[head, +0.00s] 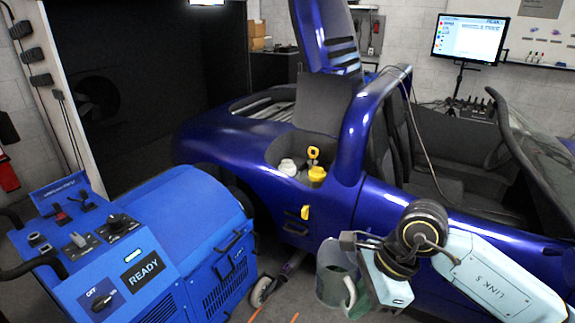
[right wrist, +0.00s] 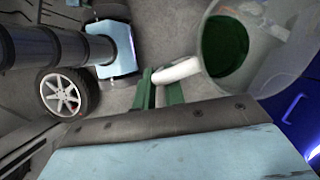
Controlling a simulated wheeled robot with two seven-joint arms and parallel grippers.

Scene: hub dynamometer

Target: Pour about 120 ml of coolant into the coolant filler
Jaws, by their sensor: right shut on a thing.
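A translucent grey jug (head: 334,284) hangs in front of the blue car's side, low in the head view. In the right wrist view the jug (right wrist: 287,82) holds dark green liquid. My right gripper (head: 352,291) is shut on its pale handle; its green fingers (right wrist: 163,84) grip the handle in the wrist view. An open recess in the car's rear body holds a white cap (head: 288,167), a yellow-handled part (head: 313,153) and a yellow cap (head: 317,174). I cannot tell which one is the coolant filler. The jug is below and apart from them. My left gripper is not in view.
The blue car (head: 260,195) fills the middle and right, its blue lid (head: 325,35) raised. A blue console (head: 135,255) reading READY stands at the left. A monitor (head: 470,38) stands behind.

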